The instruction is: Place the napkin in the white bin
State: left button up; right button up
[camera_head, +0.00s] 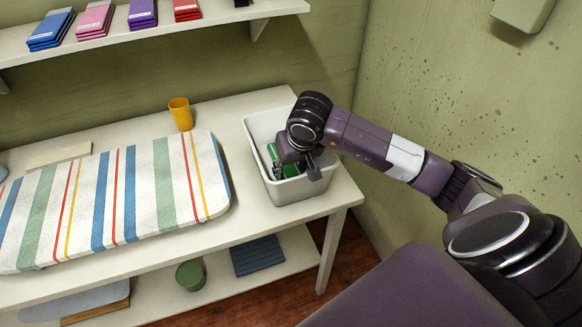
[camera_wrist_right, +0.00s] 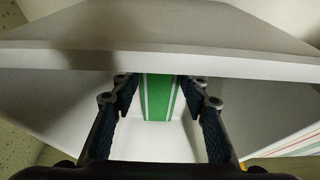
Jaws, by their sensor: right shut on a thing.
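The white bin (camera_head: 298,188) stands at the right end of the white table. My right gripper (camera_head: 297,163) reaches down into the bin's opening from above. In the wrist view, the right gripper (camera_wrist_right: 160,95) is shut on the napkin (camera_wrist_right: 158,100), which is green with white stripes. Part of the napkin (camera_head: 289,168) shows green inside the bin beside the fingers. The bin's pale inside shows below the napkin in the wrist view. Whether the napkin touches the bin's floor cannot be told. My left gripper is not in view.
A striped ironing board (camera_head: 140,195) covers much of the table (camera_head: 255,225). An orange cup (camera_head: 181,114) stands behind it, left of the bin. A shelf (camera_head: 190,29) with several coloured packs hangs above. A green pot (camera_head: 190,275) is on the lower shelf. The wall is close at right.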

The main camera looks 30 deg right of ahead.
jog(key=o, duration=1.2)
jog(key=shift+f, duration=0.1)
jog(key=shift+o, duration=0.2)
jog(key=shift+r+p, duration=0.25)
jog(key=shift+p, duration=0.05)
jog(key=shift+s+r, duration=0.1)
jog(key=shift+r, duration=0.25)
jog(key=v, duration=1.1)
jog(key=shift+b, duration=0.35)
jog(key=shift+s, duration=0.15)
